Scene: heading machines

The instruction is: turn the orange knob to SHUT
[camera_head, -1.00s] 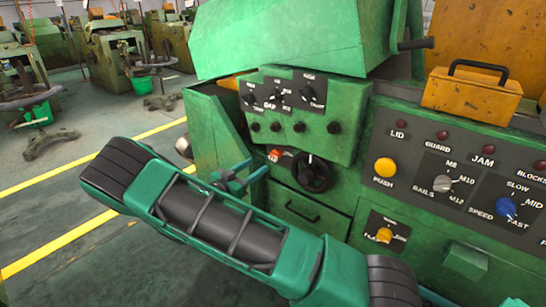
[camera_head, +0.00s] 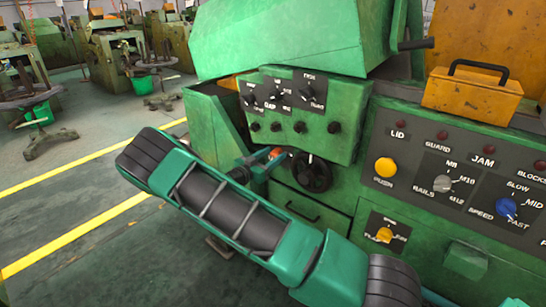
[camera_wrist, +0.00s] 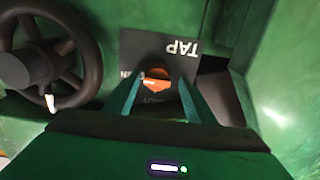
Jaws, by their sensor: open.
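The orange knob (camera_wrist: 158,84) sits on a dark plate (camera_wrist: 190,68) lettered TAP, which reads upside down in the wrist view. A light mark shows on the knob; I cannot tell exactly where it points. Smaller lettering on the plate is partly hidden by the knob and fingers. My gripper (camera_wrist: 157,92) is open, with one teal finger on each side of the knob in that view; I cannot tell whether they touch it.
A dark handwheel (camera_head: 312,173) stands close to the right of the knob in the head view; it fills the left of the wrist view (camera_wrist: 68,78). Above is a green box with black knobs (camera_head: 303,110). A drawer (camera_head: 305,208) lies below. Open floor is at left.

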